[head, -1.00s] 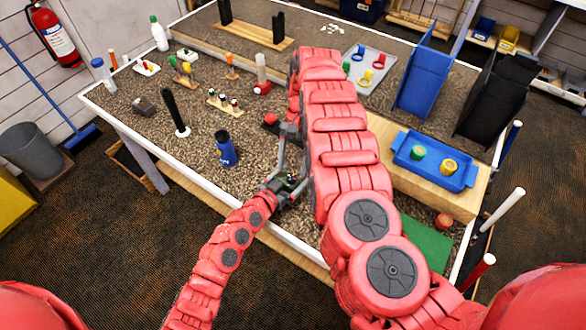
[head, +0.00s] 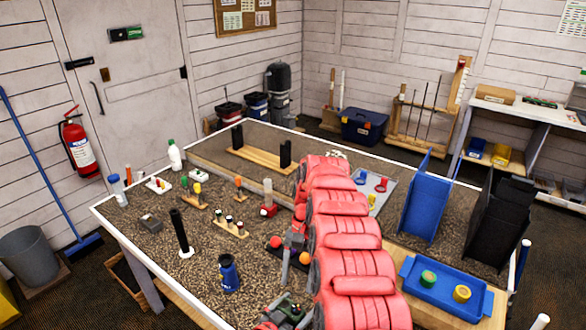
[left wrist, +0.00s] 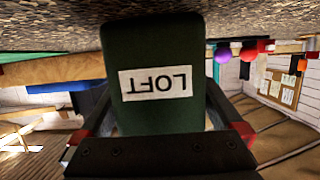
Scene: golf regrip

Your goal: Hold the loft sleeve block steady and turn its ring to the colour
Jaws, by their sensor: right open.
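The loft sleeve block (left wrist: 155,45), dark green with a white LOFT label that reads upside down, fills the middle of the left wrist view. My left gripper (left wrist: 157,110) has a finger on each side of it and is shut on it. In the head view the left gripper (head: 280,312) and the block are small at the bottom edge, at the table's near side. My right gripper (head: 291,272) is open, pointing down towards the block from just behind it. The ring and its colour marks cannot be made out.
A red knob on a black base (head: 275,242) is close behind. A blue tray (head: 445,285) with green and yellow cups is at the right, beyond my right arm.

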